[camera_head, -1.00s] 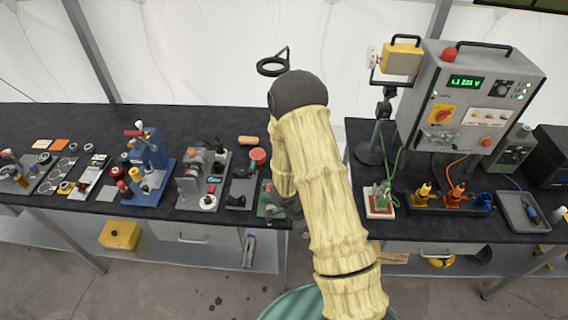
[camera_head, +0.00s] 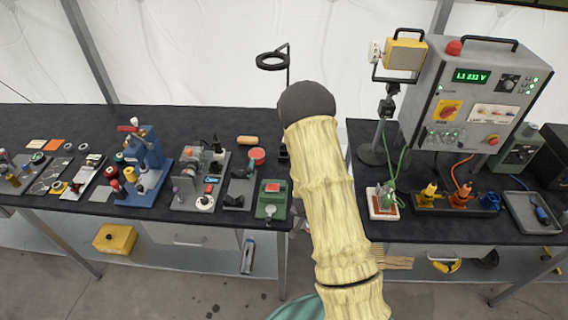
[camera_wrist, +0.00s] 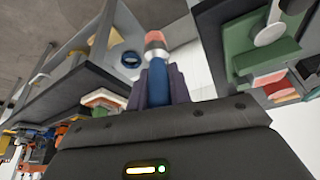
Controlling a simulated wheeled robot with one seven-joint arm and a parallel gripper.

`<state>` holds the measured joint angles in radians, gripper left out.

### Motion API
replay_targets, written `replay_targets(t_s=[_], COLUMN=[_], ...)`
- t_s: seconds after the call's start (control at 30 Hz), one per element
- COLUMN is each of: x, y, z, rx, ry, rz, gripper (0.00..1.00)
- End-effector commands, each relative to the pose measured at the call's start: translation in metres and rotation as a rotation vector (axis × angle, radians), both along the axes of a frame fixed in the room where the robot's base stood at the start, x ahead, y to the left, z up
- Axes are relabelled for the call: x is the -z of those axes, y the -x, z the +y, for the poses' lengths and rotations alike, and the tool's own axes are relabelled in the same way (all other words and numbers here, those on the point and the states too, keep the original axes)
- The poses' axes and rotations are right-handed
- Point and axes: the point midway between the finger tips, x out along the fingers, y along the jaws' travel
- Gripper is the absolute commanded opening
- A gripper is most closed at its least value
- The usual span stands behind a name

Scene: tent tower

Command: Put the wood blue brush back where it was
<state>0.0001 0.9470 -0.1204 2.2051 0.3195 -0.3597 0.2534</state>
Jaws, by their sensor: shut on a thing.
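In the wrist view my gripper (camera_wrist: 158,82) is shut on the brush (camera_wrist: 156,66), around its blue handle. Above the handle are a pale collar and a reddish-brown tip pointing away from the palm. The brush is clear of the surfaces seen around it. In the head view my forearm hides the gripper and the brush.
The left table (camera_head: 60,116) holds a blue press (camera_head: 146,165), a grey machine (camera_head: 201,180) and a green device (camera_head: 271,201) at its right end. The right table (camera_head: 430,228) holds a grey control box (camera_head: 470,95) and a tray (camera_head: 528,212). A gap separates the tables.

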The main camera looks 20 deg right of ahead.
Motion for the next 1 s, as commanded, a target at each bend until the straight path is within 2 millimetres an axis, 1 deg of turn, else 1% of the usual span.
replay_targets(t_s=[0.03, 0.3, 0.5, 0.6, 0.73, 1.0], x=[0.008, 0.033, 0.045, 0.046, 0.045, 0.045], y=[-0.001, -0.002, 0.002, 0.003, 0.002, 0.003], z=[-0.001, 0.004, 0.011, 0.015, 0.018, 0.015], rx=[-0.052, -0.386, -0.582, -0.626, -0.636, -0.628], ry=[0.0, 0.0, 0.0, 0.0, 0.0, 0.0], rz=[0.001, 0.002, 0.001, 0.001, 0.0, 0.0], gripper=[0.0, 0.0, 0.0, 0.0, 0.0, 0.0])
